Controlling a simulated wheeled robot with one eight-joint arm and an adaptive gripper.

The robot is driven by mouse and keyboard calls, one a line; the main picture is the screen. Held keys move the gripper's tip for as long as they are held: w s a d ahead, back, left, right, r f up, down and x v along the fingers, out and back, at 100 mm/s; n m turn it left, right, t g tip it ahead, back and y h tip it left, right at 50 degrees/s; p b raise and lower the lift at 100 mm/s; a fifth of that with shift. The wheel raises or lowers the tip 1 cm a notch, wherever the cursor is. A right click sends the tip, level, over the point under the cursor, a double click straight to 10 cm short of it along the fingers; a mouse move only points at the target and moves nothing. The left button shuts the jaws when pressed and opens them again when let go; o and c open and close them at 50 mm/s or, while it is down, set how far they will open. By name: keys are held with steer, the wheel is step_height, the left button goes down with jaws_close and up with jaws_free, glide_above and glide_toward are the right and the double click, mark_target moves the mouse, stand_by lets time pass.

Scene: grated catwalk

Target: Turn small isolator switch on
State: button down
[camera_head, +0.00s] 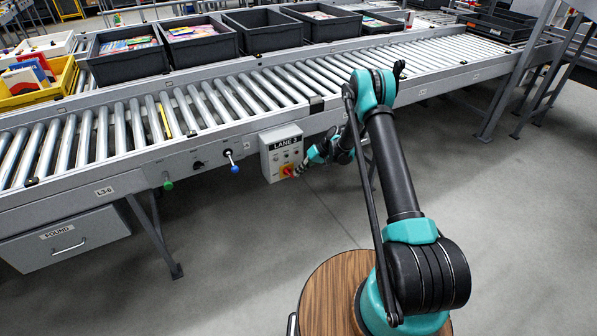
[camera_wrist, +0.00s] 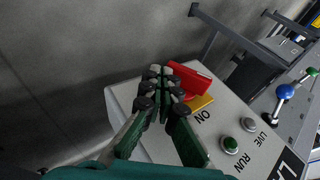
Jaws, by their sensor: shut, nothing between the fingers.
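The isolator switch (camera_head: 287,170) is a red handle on a yellow plate, low on the front of a grey control box (camera_head: 271,155) marked LANE 3. In the wrist view the red handle (camera_wrist: 192,80) stands out from the box face, with "ON" printed beside the yellow plate. My gripper (camera_wrist: 163,82) is shut and empty, its fingertips right beside the red handle and covering part of it. I cannot tell whether they touch it. In the head view my gripper (camera_head: 299,170) is at the right of the switch.
A green button (camera_wrist: 229,145) marked RUN and a LIVE lamp (camera_wrist: 248,123) sit on the same box. A lever with a blue knob (camera_head: 235,168) and a green knob (camera_head: 168,185) lie left along the conveyor rail (camera_head: 130,182). Grey bins (camera_head: 262,37) stand behind the rollers.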

steer(key=shift+a+f, duration=0.1)
steer(key=shift+f, duration=0.6)
steer(key=shift+s+a, duration=0.1)
steer(key=shift+s, duration=0.05)
stand_by(1.2)
